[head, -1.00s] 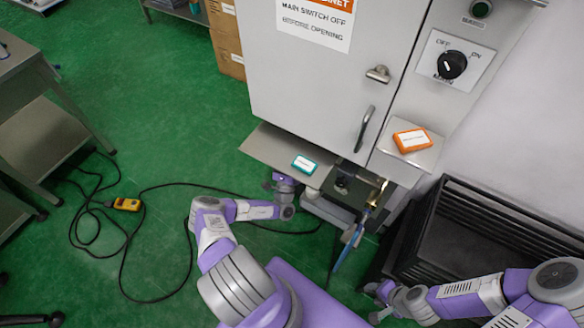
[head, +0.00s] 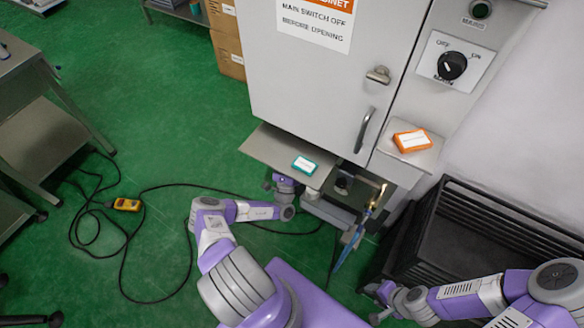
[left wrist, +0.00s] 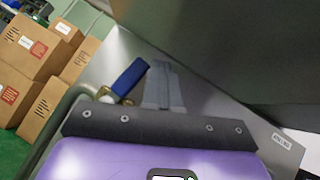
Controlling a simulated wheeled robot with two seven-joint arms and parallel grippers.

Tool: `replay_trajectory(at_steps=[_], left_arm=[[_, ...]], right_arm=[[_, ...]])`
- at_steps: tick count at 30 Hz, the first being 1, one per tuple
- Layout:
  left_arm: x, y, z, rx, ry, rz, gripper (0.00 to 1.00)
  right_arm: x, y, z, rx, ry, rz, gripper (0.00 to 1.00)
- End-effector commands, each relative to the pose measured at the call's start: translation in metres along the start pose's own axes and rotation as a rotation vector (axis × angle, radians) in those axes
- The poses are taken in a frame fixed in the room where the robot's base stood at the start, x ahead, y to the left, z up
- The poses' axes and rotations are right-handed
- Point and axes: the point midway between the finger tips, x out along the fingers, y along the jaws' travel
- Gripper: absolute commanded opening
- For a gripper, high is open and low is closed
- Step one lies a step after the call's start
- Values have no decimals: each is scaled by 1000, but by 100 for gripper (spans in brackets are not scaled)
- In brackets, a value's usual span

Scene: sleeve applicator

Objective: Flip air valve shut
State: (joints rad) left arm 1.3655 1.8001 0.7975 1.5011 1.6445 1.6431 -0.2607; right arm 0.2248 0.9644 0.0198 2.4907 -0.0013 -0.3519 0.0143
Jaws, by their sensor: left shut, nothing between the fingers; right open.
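In the left wrist view, the air valve shows as a blue lever (left wrist: 130,77) above brass fittings, slanting up to the right. My left gripper (left wrist: 164,68) is shut and empty, just right of the lever; I cannot tell whether they touch. In the head view, my left arm reaches to the cabinet's lower left side, and its gripper is hidden under the shelf. The lever cannot be made out there. My right gripper (head: 377,317) is open and low at the bottom edge, away from the cabinet.
The grey cabinet (head: 310,90) carries a metal shelf (head: 265,145) with a teal box (head: 304,165). An orange box (head: 411,140) sits on a right-hand ledge. A brass fitting with a blue hose (head: 350,248) hangs below. Black crates (head: 490,225) stand at the right.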

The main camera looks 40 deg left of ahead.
Motion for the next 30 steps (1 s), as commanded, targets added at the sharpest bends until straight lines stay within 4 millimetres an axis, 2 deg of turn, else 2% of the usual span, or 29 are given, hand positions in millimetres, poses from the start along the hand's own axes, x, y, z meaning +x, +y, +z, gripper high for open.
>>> replay_trajectory(at_steps=[5, 9, 18, 24, 30], left_arm=[[-6, -13, -6, -5, 2, 0, 0], [-17, -38, -18, -10, 5, -2, 0], [-68, -78, 1, -5, 4, 0, 0], [-88, -93, 7, -5, 2, -3, 0], [-93, -96, 8, -3, 2, -4, 0]], right_arm=[[-1, 0, 0, 0, 0, 0, 43], [-2, -1, 0, 0, 0, 0, 43], [-18, -7, 1, 0, 0, 0, 43], [-21, -8, 1, 0, 0, 0, 43], [-21, -8, 1, 0, 0, 0, 43]])
